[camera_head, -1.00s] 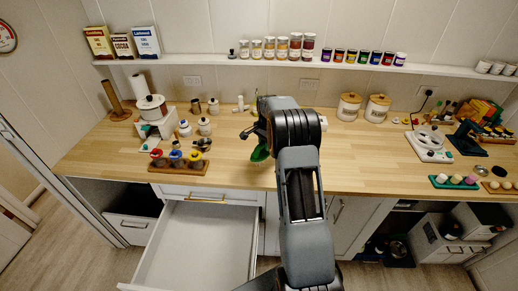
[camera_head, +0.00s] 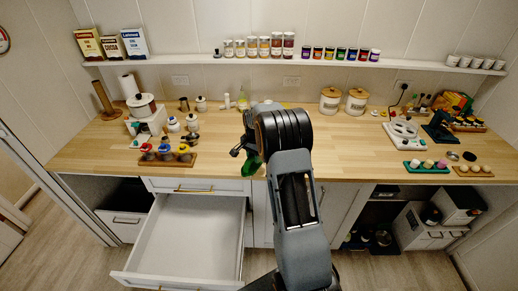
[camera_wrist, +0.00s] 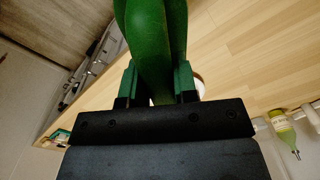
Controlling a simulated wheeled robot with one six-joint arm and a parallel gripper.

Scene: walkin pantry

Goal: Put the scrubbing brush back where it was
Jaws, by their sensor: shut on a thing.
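A green object, seemingly the scrubbing brush (camera_wrist: 150,40), is held between the fingers of my gripper (camera_wrist: 157,85). It fills the upper middle of the wrist view, and its far end is out of frame there. In the head view the green piece (camera_head: 251,164) hangs below my gripper (camera_head: 246,147), in front of the counter's front edge area. Whether it touches the counter cannot be told. My arm hides part of the counter behind it. An open white drawer (camera_head: 188,237) below the counter, left of my arm, looks empty.
The wooden counter (camera_head: 225,160) has free room in the middle. Jars in a wooden rack (camera_head: 167,158) stand at left, and two lidded canisters (camera_head: 343,102) stand at the back. A wall shelf (camera_head: 200,60) carries jars and boxes. The open drawer juts out over the floor.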

